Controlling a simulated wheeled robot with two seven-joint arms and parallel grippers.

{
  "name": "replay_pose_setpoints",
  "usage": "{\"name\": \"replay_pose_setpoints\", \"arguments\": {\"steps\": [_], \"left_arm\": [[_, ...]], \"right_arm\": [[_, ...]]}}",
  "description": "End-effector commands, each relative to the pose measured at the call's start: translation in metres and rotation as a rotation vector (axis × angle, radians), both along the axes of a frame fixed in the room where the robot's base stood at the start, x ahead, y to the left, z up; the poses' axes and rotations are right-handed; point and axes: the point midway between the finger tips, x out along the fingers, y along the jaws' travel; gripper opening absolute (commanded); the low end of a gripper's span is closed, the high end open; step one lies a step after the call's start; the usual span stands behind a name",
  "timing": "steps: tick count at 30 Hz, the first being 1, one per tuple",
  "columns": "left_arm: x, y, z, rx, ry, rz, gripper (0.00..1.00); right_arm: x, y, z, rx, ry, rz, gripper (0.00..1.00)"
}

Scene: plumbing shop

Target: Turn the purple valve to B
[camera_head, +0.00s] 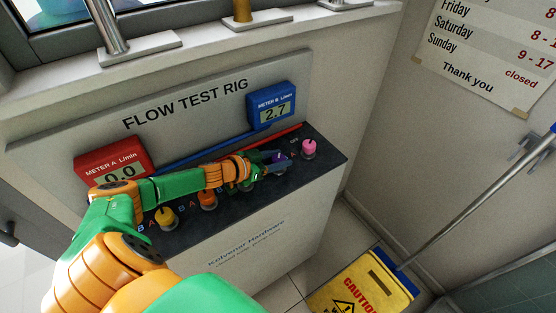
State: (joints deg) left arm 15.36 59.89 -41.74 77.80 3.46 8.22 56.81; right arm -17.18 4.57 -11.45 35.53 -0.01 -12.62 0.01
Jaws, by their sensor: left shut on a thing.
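The purple valve (279,157) stands on the dark top of the flow test rig, near its right end. It is partly hidden by my left gripper (285,164). My left arm reaches in from the left across the rig, and the gripper is shut on the purple valve. The letter marks around this valve are covered, so its exact setting cannot be read. The blue meter B (271,105) shows 2.7. The red meter A (112,164) shows 0.0, partly behind my arm. My right gripper is not in view.
A pink valve (309,147) stands just right of the purple one. An orange valve (207,200) and a yellow valve (165,217) stand to the left, close under my arm. A yellow caution sign (362,287) stands on the floor at the right, by a mop handle (480,195).

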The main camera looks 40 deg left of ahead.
Motion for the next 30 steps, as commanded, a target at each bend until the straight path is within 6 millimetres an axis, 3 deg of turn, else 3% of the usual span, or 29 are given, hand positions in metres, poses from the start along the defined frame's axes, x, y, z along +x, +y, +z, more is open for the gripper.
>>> {"name": "replay_pose_setpoints", "arguments": {"steps": [12,30], "left_arm": [[0.001,0.001,-0.003,0.001,-0.003,-0.272,0.0],[0.0,-0.002,-0.001,-0.001,0.002,-0.375,0.0]], "right_arm": [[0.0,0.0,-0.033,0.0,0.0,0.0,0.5],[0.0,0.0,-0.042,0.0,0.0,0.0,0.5]]}}
